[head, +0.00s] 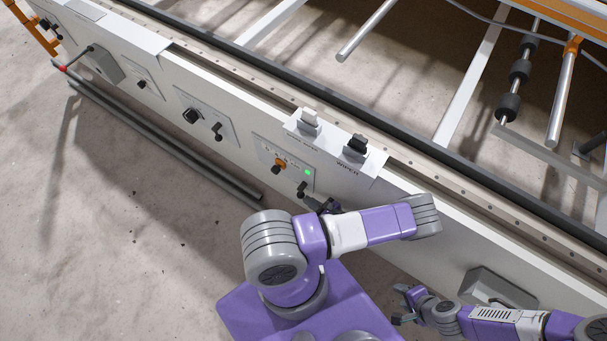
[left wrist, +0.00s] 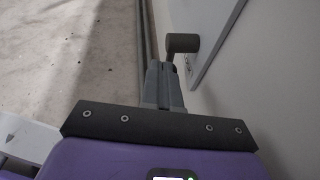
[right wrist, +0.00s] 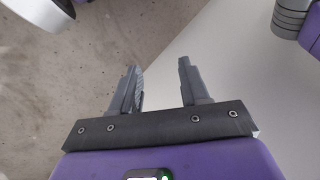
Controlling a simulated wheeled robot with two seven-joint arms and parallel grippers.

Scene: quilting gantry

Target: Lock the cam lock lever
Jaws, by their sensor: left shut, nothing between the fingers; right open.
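A small dark lever (head: 302,187) with a cylindrical grip sits at the lower right of a control plate on the white gantry panel. No readable label confirms it as the cam lock lever. My left gripper (head: 310,201) is shut and empty just beside it. In the left wrist view the lever's grip (left wrist: 182,44) stands just beyond and right of my shut left fingertips (left wrist: 161,68); I cannot tell whether they touch. My right gripper (head: 399,304) is open and empty in front of the panel, lower right. Its spread fingers show in the right wrist view (right wrist: 159,68).
The same plate has an orange-based knob (head: 279,166) and a lit green lamp (head: 307,172). Another plate with a lever (head: 217,131) lies left. A grey box (head: 490,288) is lower right.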

